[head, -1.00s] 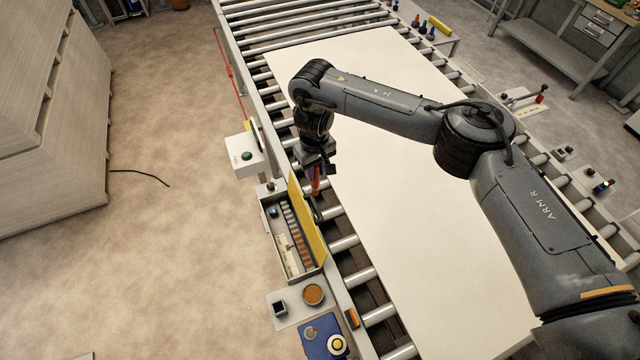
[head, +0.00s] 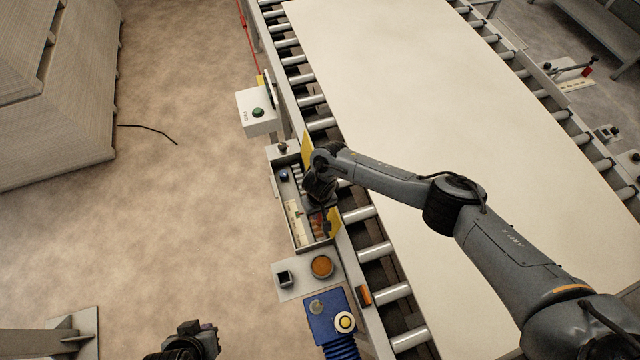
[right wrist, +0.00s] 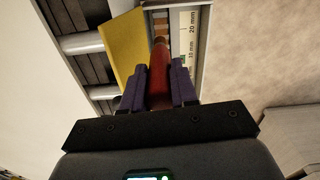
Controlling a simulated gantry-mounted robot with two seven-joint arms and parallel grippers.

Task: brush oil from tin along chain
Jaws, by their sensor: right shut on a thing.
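My right gripper (head: 325,222) is over the long grey trough (head: 316,245) beside the conveyor. In the right wrist view its fingers (right wrist: 156,84) are shut on a red handle (right wrist: 158,72), which I take to be the brush. The bristle end cannot be made out. A row of brown segments (right wrist: 160,22), likely the chain, lies in the trough beyond the handle, largely hidden by my gripper in the head view. The round tin with amber contents (head: 321,266) stands on a small shelf. My left gripper (head: 190,338) shows dimly at the bottom edge; its jaws are unclear.
A yellow plate (right wrist: 124,45) stands along the trough's conveyor side. A small dark square container (head: 285,278) sits beside the tin. A blue unit (head: 326,318) is nearer. A control box with a green button (head: 258,112) is beyond. A large pale board (head: 440,120) covers the rollers.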

